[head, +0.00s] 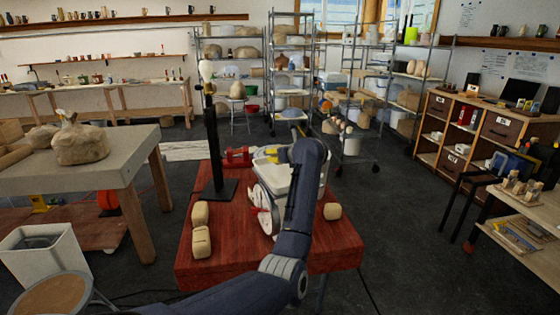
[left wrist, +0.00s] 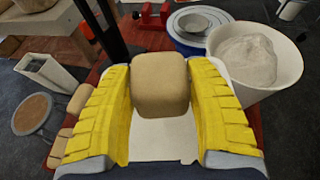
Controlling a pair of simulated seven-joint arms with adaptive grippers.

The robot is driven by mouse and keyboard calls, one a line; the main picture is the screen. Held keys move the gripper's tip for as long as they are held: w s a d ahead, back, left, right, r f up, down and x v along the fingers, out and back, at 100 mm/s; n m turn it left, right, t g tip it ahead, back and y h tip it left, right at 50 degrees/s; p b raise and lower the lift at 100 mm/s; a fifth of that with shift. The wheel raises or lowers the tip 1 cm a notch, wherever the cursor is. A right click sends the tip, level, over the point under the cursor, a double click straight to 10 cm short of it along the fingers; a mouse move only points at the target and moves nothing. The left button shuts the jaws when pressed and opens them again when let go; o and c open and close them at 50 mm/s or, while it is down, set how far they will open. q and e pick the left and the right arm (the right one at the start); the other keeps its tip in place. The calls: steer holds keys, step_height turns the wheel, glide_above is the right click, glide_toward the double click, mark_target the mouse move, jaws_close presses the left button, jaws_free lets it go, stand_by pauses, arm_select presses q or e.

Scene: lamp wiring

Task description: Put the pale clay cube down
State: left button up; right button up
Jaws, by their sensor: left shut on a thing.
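A pale clay cube (left wrist: 160,84) sits between the yellow fingers of my left gripper (left wrist: 160,110) in the left wrist view. The gripper is shut on it. In the head view my left gripper (head: 268,155) is over the far part of the red table (head: 225,275), mostly behind my arm, and I cannot make out the held cube there. Two more pale clay blocks (head: 201,242) stand at the table's left side, and another block (head: 332,211) is at its right. My right gripper is not in view.
A white bucket (left wrist: 285,80) holding a grey-white lump stands right of the gripper. A grey bowl (left wrist: 200,20) and a red tool (head: 236,156) are beyond it. A black stand (head: 213,150) rises at the table's left.

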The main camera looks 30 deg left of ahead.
arm_select(q)
steer(key=shift+f, duration=1.2)
steer(key=shift+f, duration=0.1)
